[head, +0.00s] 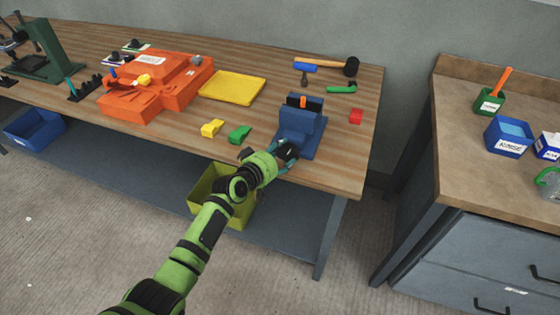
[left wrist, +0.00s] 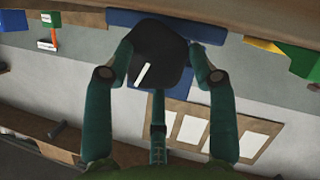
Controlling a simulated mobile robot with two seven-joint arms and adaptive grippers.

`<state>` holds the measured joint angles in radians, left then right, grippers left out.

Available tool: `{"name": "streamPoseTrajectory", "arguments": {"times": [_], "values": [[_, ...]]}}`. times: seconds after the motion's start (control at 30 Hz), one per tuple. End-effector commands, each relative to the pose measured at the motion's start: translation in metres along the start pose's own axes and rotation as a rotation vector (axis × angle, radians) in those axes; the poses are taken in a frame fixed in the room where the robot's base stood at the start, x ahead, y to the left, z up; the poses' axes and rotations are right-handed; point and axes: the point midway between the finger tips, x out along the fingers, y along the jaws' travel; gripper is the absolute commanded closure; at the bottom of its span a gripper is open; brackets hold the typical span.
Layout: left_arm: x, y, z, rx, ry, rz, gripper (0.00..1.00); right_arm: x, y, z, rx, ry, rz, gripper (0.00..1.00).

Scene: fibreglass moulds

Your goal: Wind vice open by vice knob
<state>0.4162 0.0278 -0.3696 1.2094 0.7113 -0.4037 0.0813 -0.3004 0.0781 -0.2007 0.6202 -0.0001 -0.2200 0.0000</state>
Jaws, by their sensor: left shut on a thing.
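The blue vice (head: 299,121) stands at the right front of the wooden workbench, with a small orange piece (head: 303,101) showing at its top by dark jaw faces. My left gripper (head: 287,153) is at the front of the vice, over the bench's front edge. In the left wrist view the dark vice knob (left wrist: 158,52), with a white mark, sits between the fingers of my left gripper (left wrist: 158,70), which is shut on it. In the head view the gripper mostly hides the knob. My right gripper is in neither view.
A hammer (head: 325,65), yellow tray (head: 232,87) and orange mould (head: 155,88) lie farther back. A yellow bin (head: 207,190) is below.

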Motion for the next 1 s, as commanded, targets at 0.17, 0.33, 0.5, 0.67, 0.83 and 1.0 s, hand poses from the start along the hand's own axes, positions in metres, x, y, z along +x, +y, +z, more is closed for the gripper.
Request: {"name": "streamPoseTrajectory", "arguments": {"times": [0.17,0.33,0.5,0.67,0.83,1.0], "values": [[0.003,0.007,-0.004,-0.086,0.013,0.055,0.76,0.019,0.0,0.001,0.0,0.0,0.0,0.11],[0.002,0.007,-0.005,-0.134,0.012,0.075,0.76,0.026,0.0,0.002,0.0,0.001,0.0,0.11],[0.002,0.008,-0.006,-0.154,0.012,0.082,0.76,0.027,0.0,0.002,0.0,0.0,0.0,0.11],[0.001,0.008,-0.007,-0.157,0.013,0.083,0.76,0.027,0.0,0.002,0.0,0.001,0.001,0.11],[0.001,0.008,-0.007,-0.156,0.014,0.083,0.76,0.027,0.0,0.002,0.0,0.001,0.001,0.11],[0.001,0.007,-0.006,-0.155,0.013,0.08,0.11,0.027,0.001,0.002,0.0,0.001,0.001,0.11]]}}
